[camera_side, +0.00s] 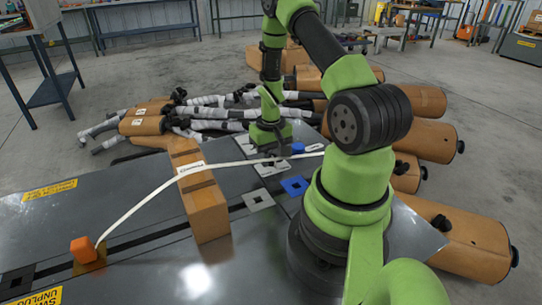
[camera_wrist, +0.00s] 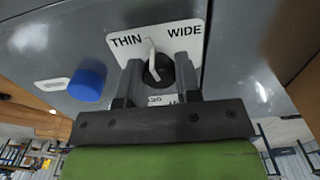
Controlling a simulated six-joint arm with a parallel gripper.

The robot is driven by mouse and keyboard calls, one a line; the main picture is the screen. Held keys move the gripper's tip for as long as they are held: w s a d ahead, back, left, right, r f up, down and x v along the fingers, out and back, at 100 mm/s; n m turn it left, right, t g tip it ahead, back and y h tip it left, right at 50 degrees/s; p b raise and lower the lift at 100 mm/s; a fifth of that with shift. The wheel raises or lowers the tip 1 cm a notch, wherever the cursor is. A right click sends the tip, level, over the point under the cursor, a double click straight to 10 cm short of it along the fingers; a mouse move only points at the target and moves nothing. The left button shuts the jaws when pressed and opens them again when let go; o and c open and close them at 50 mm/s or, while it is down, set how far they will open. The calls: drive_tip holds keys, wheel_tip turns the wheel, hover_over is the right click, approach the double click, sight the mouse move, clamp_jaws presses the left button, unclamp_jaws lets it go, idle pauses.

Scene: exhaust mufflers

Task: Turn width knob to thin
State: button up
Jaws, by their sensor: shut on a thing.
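In the wrist view, a dark round knob (camera_wrist: 160,66) with a white pointer sits on a white plate (camera_wrist: 188,24) printed THIN on the left and WIDE on the right. The pointer stands nearly upright between the two words, leaning slightly toward THIN. My gripper (camera_wrist: 158,80) has one finger on each side of the knob and is shut on it. In the side view, my gripper (camera_side: 270,152) is low over the grey machine top, and I cannot make out the knob there.
A blue button (camera_wrist: 87,84) is left of the knob on the grey panel. In the side view, a pale strap (camera_side: 140,198) arches over a brown box-like part (camera_side: 205,205) toward an orange block (camera_side: 84,249). Brown mufflers (camera_side: 425,145) lie piled behind and right of my arm.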

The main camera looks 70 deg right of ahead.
sight(271, 156)
drive_tip(key=n, duration=0.6)
drive_tip(key=shift+a, duration=0.1)
idle(0.6)
drive_tip(key=o, duration=0.9)
drive_tip(key=shift+o, duration=0.2)
wheel_tip(271, 156, up, 10)
